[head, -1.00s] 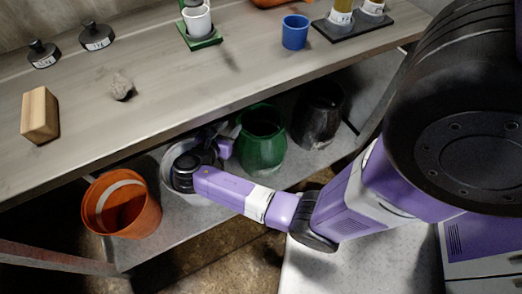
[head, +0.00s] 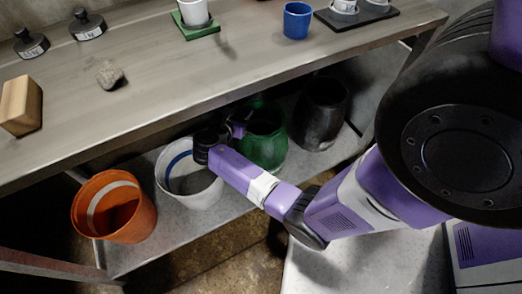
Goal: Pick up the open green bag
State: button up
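The open green bag (head: 266,145) stands upright on the lower shelf, under the table. Its dark mouth faces up and its left rim is partly covered by my arm. My gripper (head: 238,128) is at the left side of the green bag's rim, seen small and partly behind my wrist. Its fingertips are not clear, so I cannot tell whether they are apart or touch the bag.
A white bucket (head: 204,190) and an orange bucket (head: 137,222) stand left of the green bag. A black pot (head: 320,112) stands close on its right. The tabletop (head: 190,75) overhangs the shelf from behind.

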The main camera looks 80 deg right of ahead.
jog(key=shift+c, duration=0.4)
grip_shut()
dwell(0.9)
